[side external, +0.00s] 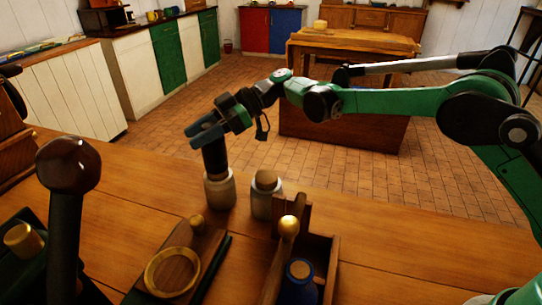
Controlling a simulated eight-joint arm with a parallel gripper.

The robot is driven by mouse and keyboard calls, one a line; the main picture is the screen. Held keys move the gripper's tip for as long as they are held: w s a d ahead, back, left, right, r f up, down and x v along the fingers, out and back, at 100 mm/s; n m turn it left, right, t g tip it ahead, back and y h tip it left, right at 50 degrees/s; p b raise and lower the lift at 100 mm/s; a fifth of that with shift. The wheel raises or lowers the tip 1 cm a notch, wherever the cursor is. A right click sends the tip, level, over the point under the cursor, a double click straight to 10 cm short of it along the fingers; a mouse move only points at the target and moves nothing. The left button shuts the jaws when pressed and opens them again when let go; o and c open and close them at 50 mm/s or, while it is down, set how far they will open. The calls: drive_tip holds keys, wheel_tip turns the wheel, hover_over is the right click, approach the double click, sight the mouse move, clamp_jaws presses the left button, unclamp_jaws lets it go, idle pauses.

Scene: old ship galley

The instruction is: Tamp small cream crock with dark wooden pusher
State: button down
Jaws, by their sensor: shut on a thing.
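My gripper (207,136) is shut on the dark wooden pusher (215,160), which hangs almost upright below the fingers. The pusher's lower end is at the mouth of a small cream crock (220,192) on the wooden table. The crock stands upright. The pusher's lower end is hidden by the crock's rim, so I cannot tell how deep it sits or what the crock holds.
A second cream crock (265,205) with a rounded wooden top stands close to the right. In front are a wooden board with a round dish (172,272) and a wooden box (325,252) holding a blue jar (298,283). A tall dark round-topped post (66,195) stands at left. The table's right side is clear.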

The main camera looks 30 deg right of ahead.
drive_tip(key=shift+f, duration=0.6)
idle(0.6)
idle(0.3)
drive_tip(key=shift+r, duration=3.55)
